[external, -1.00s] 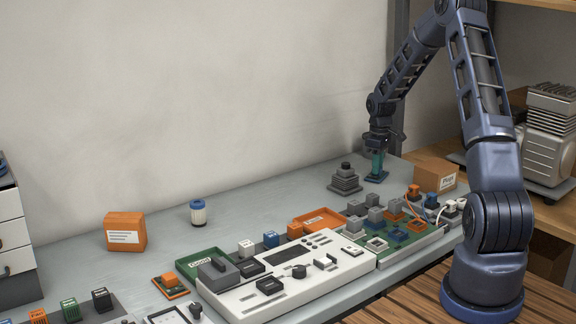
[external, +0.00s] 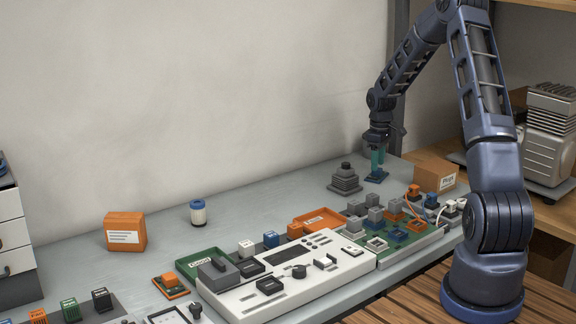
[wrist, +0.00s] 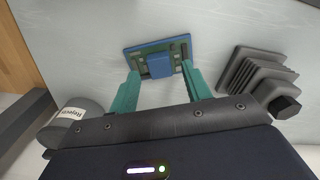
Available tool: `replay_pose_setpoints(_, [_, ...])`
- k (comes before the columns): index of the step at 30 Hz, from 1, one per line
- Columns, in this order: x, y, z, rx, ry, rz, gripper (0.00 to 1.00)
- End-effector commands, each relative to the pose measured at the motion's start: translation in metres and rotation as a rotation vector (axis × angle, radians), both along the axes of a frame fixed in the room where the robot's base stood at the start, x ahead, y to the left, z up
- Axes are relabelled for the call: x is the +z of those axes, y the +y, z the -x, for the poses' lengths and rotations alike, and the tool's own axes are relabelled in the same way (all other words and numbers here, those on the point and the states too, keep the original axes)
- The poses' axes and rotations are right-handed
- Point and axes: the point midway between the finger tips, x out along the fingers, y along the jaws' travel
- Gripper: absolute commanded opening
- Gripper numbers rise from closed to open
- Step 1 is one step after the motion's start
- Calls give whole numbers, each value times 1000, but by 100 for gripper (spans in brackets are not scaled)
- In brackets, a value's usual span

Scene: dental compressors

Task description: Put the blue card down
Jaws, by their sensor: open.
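The blue card (external: 376,177) lies flat on the grey bench near its far right end. In the wrist view the blue card (wrist: 160,62) shows green areas, small dark parts and a raised blue block in its middle. My gripper (external: 378,168) is just above the card, pointing down. Its two teal fingers stand apart. In the wrist view my gripper (wrist: 160,75) has one finger on each side of the block, clear of it. Nothing is held.
A grey stepped stack (external: 345,178) stands close to the left of the card; it also shows in the wrist view (wrist: 252,76). A brown labelled box (external: 435,172) is to the right. A crowded green board (external: 395,236) lies in front. Bare bench extends left of the stack.

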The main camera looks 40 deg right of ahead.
Motion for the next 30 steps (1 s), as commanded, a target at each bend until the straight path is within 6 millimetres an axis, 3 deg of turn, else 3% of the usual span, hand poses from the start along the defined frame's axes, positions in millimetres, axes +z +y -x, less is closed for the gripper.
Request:
replay_pose_setpoints(12, [79, 0, 0, 1, -3, 2, 48])
replay_pose_setpoints(21, [105, 2, 1, 0, -1, 2, 48])
replay_pose_setpoints(26, [130, 23, 8, -9, -12, 22, 48])
replay_pose_setpoints(30, [167, 57, 25, -31, -34, 51, 48])
